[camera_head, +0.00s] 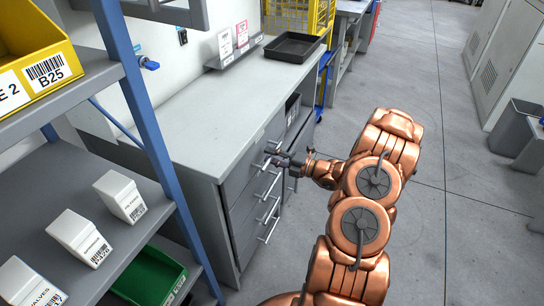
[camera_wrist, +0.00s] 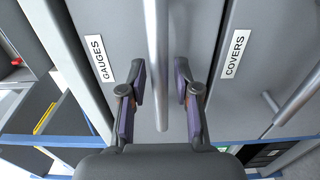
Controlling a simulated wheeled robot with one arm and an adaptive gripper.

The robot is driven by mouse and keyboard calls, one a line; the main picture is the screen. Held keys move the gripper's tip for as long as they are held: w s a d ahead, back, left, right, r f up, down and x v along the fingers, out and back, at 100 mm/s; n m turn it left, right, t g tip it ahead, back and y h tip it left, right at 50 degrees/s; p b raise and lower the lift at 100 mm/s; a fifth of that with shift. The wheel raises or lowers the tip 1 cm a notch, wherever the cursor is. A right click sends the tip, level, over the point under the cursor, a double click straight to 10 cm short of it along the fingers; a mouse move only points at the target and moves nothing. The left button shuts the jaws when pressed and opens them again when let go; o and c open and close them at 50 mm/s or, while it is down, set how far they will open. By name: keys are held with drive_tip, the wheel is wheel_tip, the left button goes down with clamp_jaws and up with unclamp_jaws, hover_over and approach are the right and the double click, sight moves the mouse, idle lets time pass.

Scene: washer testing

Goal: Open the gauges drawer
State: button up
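The gauges drawer (camera_wrist: 118,30) has a grey front with a "GAUGES" label and a long bar handle (camera_wrist: 157,60). In the wrist view the handle runs between the two fingers of my gripper (camera_wrist: 160,85), which is open, with a gap on both sides of the bar. In the head view my gripper (camera_head: 283,160) is at the upper part of the grey drawer cabinet (camera_head: 232,205), close to the top handles. The drawer front looks flush with the cabinet. The covers drawer (camera_wrist: 255,35) is beside it in the wrist view, with its own bar handle (camera_wrist: 298,97).
The grey worktop (camera_head: 220,105) above the drawers holds a black tray (camera_head: 292,47) at its far end. A blue-posted shelf (camera_head: 145,105) with white boxes and a green bin (camera_head: 150,278) stands at the left.

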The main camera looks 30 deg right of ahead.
clamp_jaws()
drive_tip(key=shift+s, duration=0.1)
idle(0.4)
